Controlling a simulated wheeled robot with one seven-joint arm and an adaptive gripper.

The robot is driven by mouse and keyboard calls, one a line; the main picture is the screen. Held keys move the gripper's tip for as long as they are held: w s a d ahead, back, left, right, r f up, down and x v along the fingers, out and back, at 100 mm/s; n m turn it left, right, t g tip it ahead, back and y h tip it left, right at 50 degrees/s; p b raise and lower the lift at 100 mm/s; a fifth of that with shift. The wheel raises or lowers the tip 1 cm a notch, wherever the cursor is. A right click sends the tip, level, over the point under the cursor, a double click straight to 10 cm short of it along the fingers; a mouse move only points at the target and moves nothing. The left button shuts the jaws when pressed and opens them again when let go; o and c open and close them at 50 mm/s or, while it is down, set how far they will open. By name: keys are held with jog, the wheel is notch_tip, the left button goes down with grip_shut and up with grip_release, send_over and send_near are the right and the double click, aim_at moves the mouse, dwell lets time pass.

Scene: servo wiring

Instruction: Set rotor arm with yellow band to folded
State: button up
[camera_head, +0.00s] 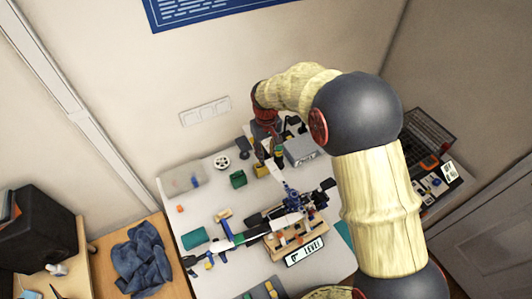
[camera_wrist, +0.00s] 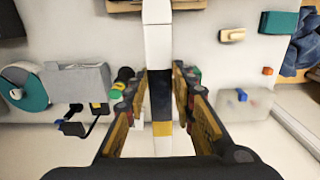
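A pale rotor arm with a dark band and a yellow band (camera_wrist: 161,143) runs lengthwise between the fingers of my gripper (camera_wrist: 161,72) in the wrist view. The fingers stand close on both sides of the arm; I cannot tell whether they press on it. In the head view my gripper (camera_head: 278,158) is at the upper end of a pale arm (camera_head: 281,181) that rises from the blue and dark drone frame (camera_head: 293,202). The frame is on a wooden stand (camera_head: 298,235) with a label reading "LEVEL". My arm hides part of the bench.
A dark wire basket (camera_head: 427,133) is at the right. Blue cloth (camera_head: 139,256) lies at the left.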

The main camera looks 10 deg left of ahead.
grip_shut()
dwell(0.3)
jog(key=shift+a, duration=0.15)
jog(key=s+a+n, duration=0.5)
jog(key=s+n, duration=0.3)
jog(key=n, duration=0.1)
jog(key=s+d+n, duration=0.4)
jog(key=s+n, duration=0.6)
jog(key=shift+s+n+p, duration=0.3)
jog(key=shift+s+p, duration=0.05)
jog(key=shift+p, duration=0.05)
dwell(0.4)
